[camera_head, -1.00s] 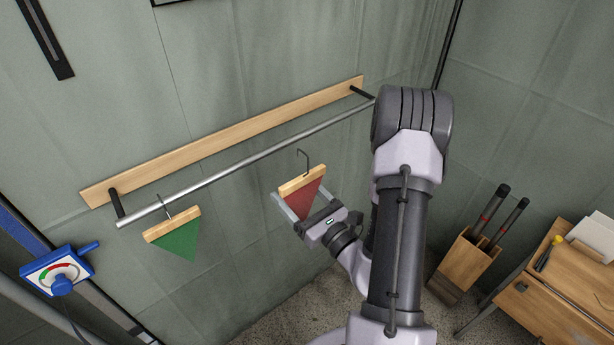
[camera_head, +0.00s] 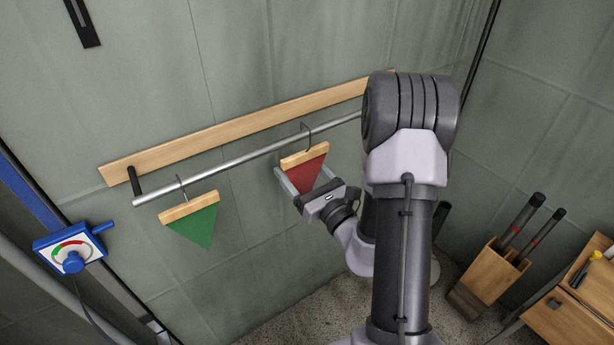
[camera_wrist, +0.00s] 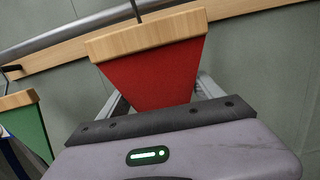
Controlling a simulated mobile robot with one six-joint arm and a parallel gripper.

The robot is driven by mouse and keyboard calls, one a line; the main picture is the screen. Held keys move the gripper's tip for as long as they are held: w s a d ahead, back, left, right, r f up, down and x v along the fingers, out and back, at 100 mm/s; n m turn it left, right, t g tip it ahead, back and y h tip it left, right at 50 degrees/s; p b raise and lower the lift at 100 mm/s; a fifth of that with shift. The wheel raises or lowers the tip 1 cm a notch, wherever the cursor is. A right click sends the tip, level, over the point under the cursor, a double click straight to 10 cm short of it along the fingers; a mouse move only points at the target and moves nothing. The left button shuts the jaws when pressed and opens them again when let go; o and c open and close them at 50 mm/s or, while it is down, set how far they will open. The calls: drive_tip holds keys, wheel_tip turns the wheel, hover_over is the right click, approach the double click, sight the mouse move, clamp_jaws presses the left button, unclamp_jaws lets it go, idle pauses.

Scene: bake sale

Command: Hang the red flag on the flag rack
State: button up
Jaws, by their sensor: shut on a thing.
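The red flag (camera_head: 307,176), a red triangle under a wooden bar with a thin dark hook, is held upright by my gripper (camera_head: 304,182). The gripper is shut on it, one finger at each side. The flag also shows in the wrist view (camera_wrist: 155,77). The flag rack is a silver rail (camera_head: 239,162) in front of a wooden wall board (camera_head: 215,128). The flag's hook overlaps the rail in the head view, its top slightly above it. I cannot tell whether hook and rail touch; the hook's top is cut off in the wrist view.
A green flag (camera_head: 196,222) hangs from the rail further left. A blue dial box (camera_head: 72,247) is at the far left. A wooden holder with dark tubes (camera_head: 489,272) and a wooden cabinet (camera_head: 570,318) stand at right. Rail between the flags is clear.

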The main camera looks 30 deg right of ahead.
drive_tip(key=w+f, duration=0.1)
drive_tip(key=w+f+b, duration=0.1)
drive_tip(key=shift+w+f, duration=0.2)
drive_tip(key=shift+w, duration=0.1)
idle(0.3)
drive_tip(key=o, duration=1.4)
